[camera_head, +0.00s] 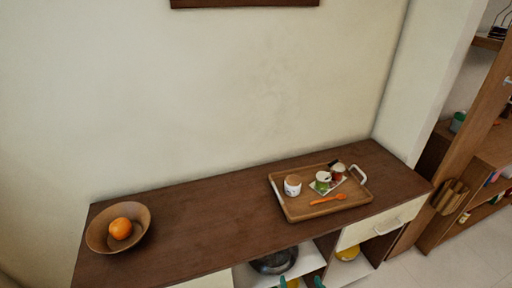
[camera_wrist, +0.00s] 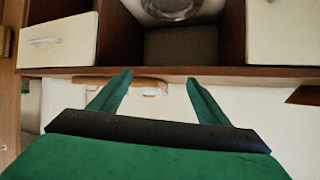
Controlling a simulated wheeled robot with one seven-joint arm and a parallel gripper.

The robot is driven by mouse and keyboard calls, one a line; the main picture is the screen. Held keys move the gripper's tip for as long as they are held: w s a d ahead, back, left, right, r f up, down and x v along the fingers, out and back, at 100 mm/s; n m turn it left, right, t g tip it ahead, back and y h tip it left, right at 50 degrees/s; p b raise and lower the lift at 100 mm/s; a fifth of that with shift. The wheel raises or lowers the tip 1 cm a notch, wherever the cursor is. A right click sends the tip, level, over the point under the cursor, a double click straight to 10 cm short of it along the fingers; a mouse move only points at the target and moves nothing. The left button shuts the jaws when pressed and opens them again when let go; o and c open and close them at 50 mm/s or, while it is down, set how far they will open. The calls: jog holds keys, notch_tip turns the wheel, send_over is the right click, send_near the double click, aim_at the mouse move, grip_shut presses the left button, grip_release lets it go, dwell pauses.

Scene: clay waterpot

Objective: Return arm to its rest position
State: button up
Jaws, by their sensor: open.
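My gripper (camera_wrist: 159,76) is open, its two green fingers spread with nothing between them in the wrist view. The wrist view looks upside down, with the cabinet's edge across the middle. In the head view only the green tips of my gripper (camera_head: 304,283) show at the bottom edge, in front of the cabinet's open shelf. The rest of my arm is out of the head view.
The cabinet top (camera_head: 215,212) carries a wooden tray (camera_head: 300,216) with small jars and an orange spoon (camera_head: 328,199), and a bowl (camera_head: 97,236) holding an orange (camera_head: 120,228). A round pot (camera_head: 273,263) sits in the shelf below. A shelf unit (camera_head: 485,165) stands at right.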

jog(key=s+a+f+m+h, duration=0.1)
jog(key=s+a+f, duration=0.2)
jog(key=s, duration=0.3)
jog(key=s+a+f+h, duration=0.1)
jog(key=s+a+f, duration=0.3)
jog(key=s, duration=0.2)
jog(key=s+a+r+t, duration=0.1)
jog(key=s+a+r, duration=0.1)
jog(key=s, duration=0.4)
jog(key=s+a+r+n+t+y, duration=0.1)
jog(key=s+a+r, duration=0.1)
jog(key=s, duration=0.4)
jog(key=shift+s+a+r+n+t, duration=0.15)
jog(key=shift+s+a+n+t, duration=0.2)
jog(key=shift+a, duration=0.5)
